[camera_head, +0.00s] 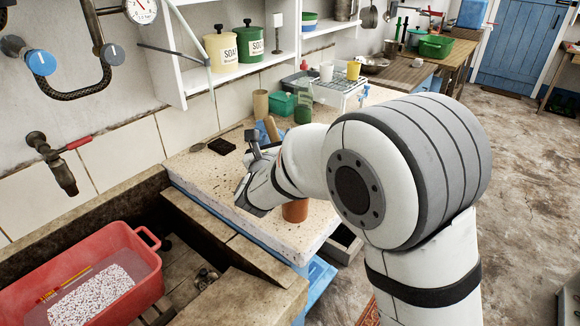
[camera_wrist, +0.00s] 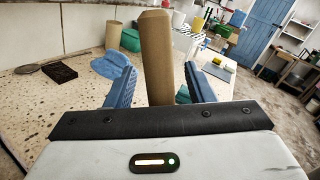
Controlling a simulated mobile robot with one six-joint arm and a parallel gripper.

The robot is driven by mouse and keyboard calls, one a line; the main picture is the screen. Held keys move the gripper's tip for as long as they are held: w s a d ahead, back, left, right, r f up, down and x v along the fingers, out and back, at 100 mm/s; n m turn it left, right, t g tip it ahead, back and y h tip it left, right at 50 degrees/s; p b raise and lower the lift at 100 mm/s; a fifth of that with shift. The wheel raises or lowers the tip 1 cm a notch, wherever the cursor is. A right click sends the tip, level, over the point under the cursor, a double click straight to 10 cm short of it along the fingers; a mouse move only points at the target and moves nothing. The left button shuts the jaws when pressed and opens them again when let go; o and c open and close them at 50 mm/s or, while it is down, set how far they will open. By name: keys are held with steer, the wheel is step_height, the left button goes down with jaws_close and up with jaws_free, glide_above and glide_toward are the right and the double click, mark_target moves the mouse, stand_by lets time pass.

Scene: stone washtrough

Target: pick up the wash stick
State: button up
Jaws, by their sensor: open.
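A brown wooden stick, which I take to be the wash stick, stands upright in the middle of the wrist view (camera_wrist: 155,55). Its lower end is hidden behind my gripper's body. In the head view its tan upper part (camera_head: 271,127) shows just beyond my gripper. My gripper (camera_wrist: 156,75) is open, with one blue finger on each side of the stick. Gaps show between the stick and both fingers in the wrist view. In the head view the arm hides much of the gripper and the stick's lower part.
The speckled stone counter (camera_head: 200,170) carries a dark soap dish (camera_head: 222,147), a tan cup (camera_head: 260,103) and a green bottle (camera_head: 303,105). An orange-brown pot (camera_head: 295,210) is at the front edge. A red basin (camera_head: 130,265) sits in the trough at left. A white shelf (camera_head: 235,75) is above.

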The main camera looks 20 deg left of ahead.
steer(key=shift+w, duration=0.5)
jaws_close()
